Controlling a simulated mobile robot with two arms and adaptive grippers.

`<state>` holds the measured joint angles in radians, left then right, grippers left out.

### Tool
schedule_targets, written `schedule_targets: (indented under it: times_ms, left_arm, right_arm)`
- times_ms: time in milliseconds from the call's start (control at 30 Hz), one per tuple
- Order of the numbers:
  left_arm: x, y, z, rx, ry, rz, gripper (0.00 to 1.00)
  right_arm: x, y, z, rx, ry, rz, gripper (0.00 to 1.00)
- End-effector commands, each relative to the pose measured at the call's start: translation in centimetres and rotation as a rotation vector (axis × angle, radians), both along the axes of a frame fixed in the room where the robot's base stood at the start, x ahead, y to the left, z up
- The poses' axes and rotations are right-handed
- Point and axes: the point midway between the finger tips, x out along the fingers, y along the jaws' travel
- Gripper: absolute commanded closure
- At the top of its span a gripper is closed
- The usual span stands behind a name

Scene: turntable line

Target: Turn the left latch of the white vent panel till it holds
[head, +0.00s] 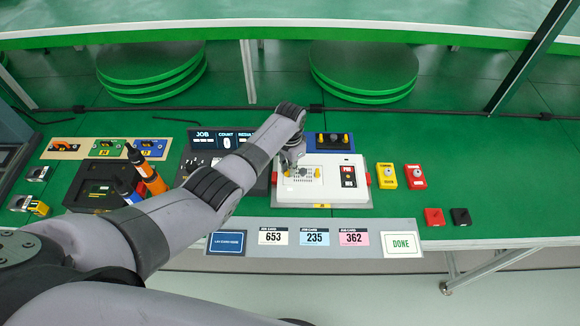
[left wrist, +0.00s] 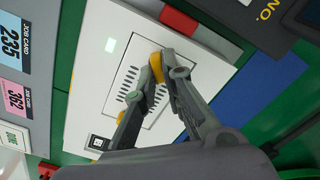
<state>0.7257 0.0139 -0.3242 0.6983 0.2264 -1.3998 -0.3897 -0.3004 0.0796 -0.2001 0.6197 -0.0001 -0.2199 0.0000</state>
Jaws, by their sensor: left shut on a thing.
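The white vent panel (left wrist: 141,79) has a slotted grille and is set in the top of a white housing (head: 335,192). Its left latch, a yellow knob (left wrist: 156,64), sits at the panel's edge between my left gripper's fingertips (left wrist: 160,74). My left gripper (head: 291,166) reaches down over the left side of the panel and is shut on this latch. The latch's exact angle is hard to tell. The right latch, also yellow (head: 317,173), is free; a finger partly covers it in the left wrist view (left wrist: 121,117). My right gripper is not in view.
Red side parts (head: 368,179) flank the housing. Yellow and red boxes (head: 387,176) stand to its right. A black tray (head: 97,182) with orange-handled tools is at left. A card strip (head: 268,238) runs along the front.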

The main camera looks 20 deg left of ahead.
Motion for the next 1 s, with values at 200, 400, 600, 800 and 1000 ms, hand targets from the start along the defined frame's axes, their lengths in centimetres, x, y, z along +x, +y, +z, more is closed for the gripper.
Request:
schedule_targets:
  times_ms: [200,400,600,800,1000]
  left_arm:
    - [0.1,0.0,0.1,0.000,-0.002,0.001,1.00]
    - [0.1,0.0,0.1,0.000,-0.002,0.001,0.82]
    - [0.0,0.0,0.0,-0.001,-0.001,0.002,0.82]
    - [0.1,0.0,1.0,-0.001,-0.003,0.001,0.82]
    - [0.2,0.0,4.5,-0.001,-0.007,0.002,0.82]
  right_arm:
    - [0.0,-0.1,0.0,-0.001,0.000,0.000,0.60]
    - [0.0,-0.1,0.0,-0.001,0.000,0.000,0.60]
    - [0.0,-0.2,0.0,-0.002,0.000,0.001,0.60]
    - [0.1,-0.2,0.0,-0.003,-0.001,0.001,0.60]
    - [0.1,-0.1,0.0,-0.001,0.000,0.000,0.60]
